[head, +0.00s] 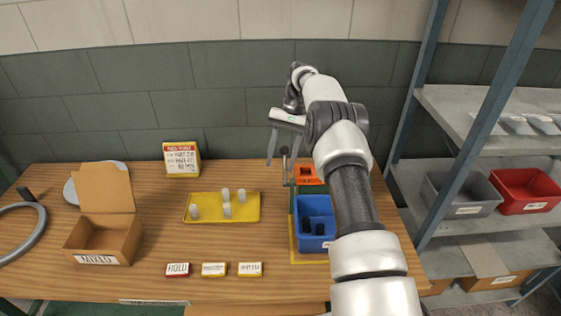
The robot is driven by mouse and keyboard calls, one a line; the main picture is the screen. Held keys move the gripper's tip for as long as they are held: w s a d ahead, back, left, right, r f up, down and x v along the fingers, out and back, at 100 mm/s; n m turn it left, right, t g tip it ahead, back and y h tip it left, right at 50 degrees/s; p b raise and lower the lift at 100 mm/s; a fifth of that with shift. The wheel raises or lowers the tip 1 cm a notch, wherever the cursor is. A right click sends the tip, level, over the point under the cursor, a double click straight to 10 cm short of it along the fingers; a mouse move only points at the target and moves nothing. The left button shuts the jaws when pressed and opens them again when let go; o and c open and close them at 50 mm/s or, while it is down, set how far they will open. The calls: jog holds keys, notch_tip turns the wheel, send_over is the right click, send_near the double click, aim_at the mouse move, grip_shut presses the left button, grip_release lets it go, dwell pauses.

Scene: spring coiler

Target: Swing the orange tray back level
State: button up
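The orange tray (309,174) is at the back right of the wooden table, just behind the blue bin. My arm partly hides its right side, and its tilt is hard to judge. My gripper (282,158) is above and left of the tray with its fingers pointing down. The fingers are apart. A thin grey post with a dark knob (285,151) shows between them in the picture; whether they touch it cannot be told.
The blue bin (303,206) holds dark pieces and stands in front of the orange tray. A yellow tray (208,212) with several pale cylinders is to the left. A cardboard box (126,240), small labelled blocks (214,269) and a yellow sign (181,174) stand around. Shelves (450,190) rise at right.

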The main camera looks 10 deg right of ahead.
notch_tip(320, 180, up, 9)
dwell(0.3)
